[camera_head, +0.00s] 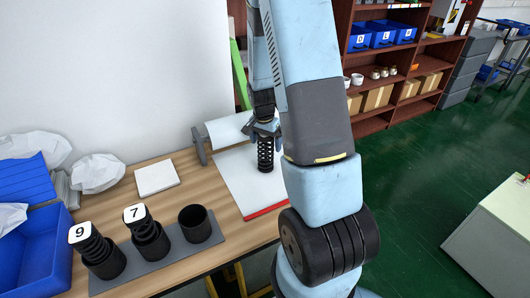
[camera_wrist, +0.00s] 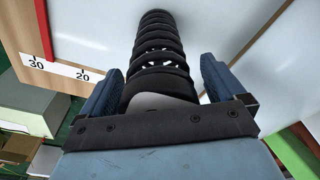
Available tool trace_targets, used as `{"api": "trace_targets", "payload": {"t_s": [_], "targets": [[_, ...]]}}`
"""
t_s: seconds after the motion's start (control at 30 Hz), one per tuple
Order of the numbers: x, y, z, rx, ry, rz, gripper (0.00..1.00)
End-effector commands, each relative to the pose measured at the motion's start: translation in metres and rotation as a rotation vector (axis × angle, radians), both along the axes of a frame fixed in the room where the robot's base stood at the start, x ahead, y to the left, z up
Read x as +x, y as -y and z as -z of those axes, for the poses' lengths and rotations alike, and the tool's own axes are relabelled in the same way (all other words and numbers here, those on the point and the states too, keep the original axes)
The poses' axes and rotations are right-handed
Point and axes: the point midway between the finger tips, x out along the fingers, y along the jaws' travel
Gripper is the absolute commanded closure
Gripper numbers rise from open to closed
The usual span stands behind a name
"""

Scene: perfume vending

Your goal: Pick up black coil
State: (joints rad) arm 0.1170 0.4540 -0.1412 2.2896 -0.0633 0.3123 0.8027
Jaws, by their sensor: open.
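A black coil (camera_head: 265,154) stands upright on the white sheet at the back of the wooden table. My gripper (camera_head: 264,130) is above it, with its fingers around the coil's top end in the head view. In the wrist view the coil (camera_wrist: 158,58) runs up between the two blue fingers of my gripper (camera_wrist: 158,92). The fingers are open, with gaps visible on both sides of the coil.
A grey rack (camera_head: 158,263) at the front left holds black coils marked 9 (camera_head: 96,250) and 7 (camera_head: 148,236), and an empty black cup (camera_head: 195,223). A blue bin (camera_head: 48,262) stands at the left. A white tile (camera_head: 156,177) lies behind the rack.

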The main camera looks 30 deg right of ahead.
Motion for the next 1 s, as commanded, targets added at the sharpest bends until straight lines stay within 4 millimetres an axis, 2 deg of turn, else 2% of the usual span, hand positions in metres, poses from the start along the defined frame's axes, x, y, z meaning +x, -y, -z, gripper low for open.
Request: {"api": "trace_targets", "payload": {"t_s": [0.1, 0.77, 1.0], "targets": [[-0.0001, 0.0002, -0.0001, 0.0, 0.0, 0.001, 0.06], [-0.0001, 0.0005, -0.0003, 0.0, 0.0, 0.001, 0.69], [0.0, 0.0006, -0.0022, 0.0, 0.0, 0.001, 0.71]]}}
